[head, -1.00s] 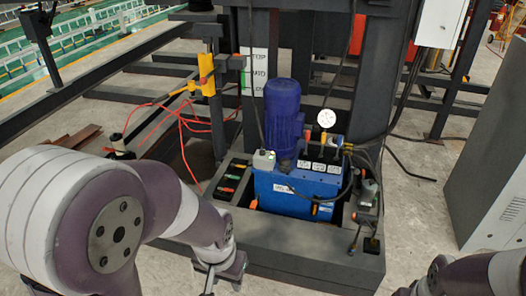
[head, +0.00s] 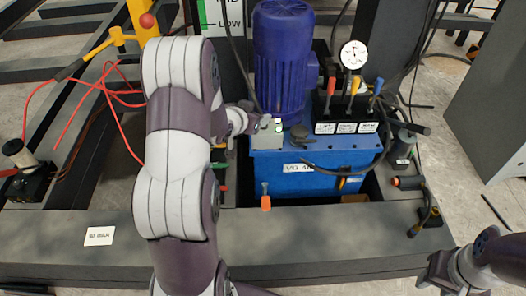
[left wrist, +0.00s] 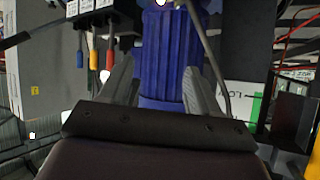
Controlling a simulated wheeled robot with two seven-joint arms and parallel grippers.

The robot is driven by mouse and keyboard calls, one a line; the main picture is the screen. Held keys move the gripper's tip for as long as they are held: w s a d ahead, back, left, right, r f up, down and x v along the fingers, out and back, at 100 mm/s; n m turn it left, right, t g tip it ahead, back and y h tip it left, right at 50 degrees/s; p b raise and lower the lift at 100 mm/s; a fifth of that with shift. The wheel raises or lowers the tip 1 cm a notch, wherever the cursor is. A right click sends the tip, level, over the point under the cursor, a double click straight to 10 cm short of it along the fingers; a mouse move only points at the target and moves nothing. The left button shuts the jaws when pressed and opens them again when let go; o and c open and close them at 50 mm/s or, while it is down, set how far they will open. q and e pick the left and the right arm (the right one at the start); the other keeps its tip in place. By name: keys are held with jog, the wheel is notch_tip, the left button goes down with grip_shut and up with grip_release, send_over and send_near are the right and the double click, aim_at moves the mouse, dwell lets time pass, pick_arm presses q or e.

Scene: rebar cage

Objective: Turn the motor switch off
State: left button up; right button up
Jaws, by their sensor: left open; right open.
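The motor switch box (head: 279,126), small and pale with a green-lit spot, is on top of the blue tank at the foot of the blue motor (head: 283,60). My left gripper (head: 262,124) is at the box, largely covering it; whether it touches cannot be told. In the left wrist view my left gripper (left wrist: 158,75) has its two fingers spread, with the ribbed blue motor (left wrist: 168,50) beyond them; the switch is not clearly visible there. My right gripper (head: 430,276) is open, low at the right, far from the switch.
Three levers (head: 354,86) with red, yellow and blue grips and a pressure gauge (head: 353,54) stand right of the motor. The blue tank (head: 320,156) sits inside a dark frame (head: 300,245). A grey cabinet (head: 490,100) stands right.

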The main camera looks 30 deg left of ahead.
pick_arm(q)
jog(key=s+a+f+m+t+h+b, duration=0.1)
jog(key=a+f+t+h+b, duration=0.2)
jog(key=f+b, duration=0.4)
jog(key=s+a+f+m+t+h+b, duration=0.1)
jog(key=a+f+t+b, duration=0.25)
jog(key=f, duration=0.45)
jog(key=shift+g+h, duration=0.4)
jog(key=shift+g, duration=0.05)
jog(key=b+x, duration=0.1)
jog(key=x, duration=0.3)
jog(key=b+x, duration=0.2)
jog(key=x, duration=0.2)
jog(key=b+x, duration=0.2)
jog(key=x, duration=0.2)
jog(key=shift+w+a+r, duration=0.1)
jog(key=shift+a, duration=0.2)
jog(key=shift+w+d+r, duration=0.1)
jog(key=shift+w, duration=0.15)
pick_arm(e)
notch_tip(320, 180, down, 21)
jog(key=shift+s+d+r, duration=0.15)
jog(key=shift+r, duration=0.05)
pick_arm(q)
jog(key=c, duration=1)
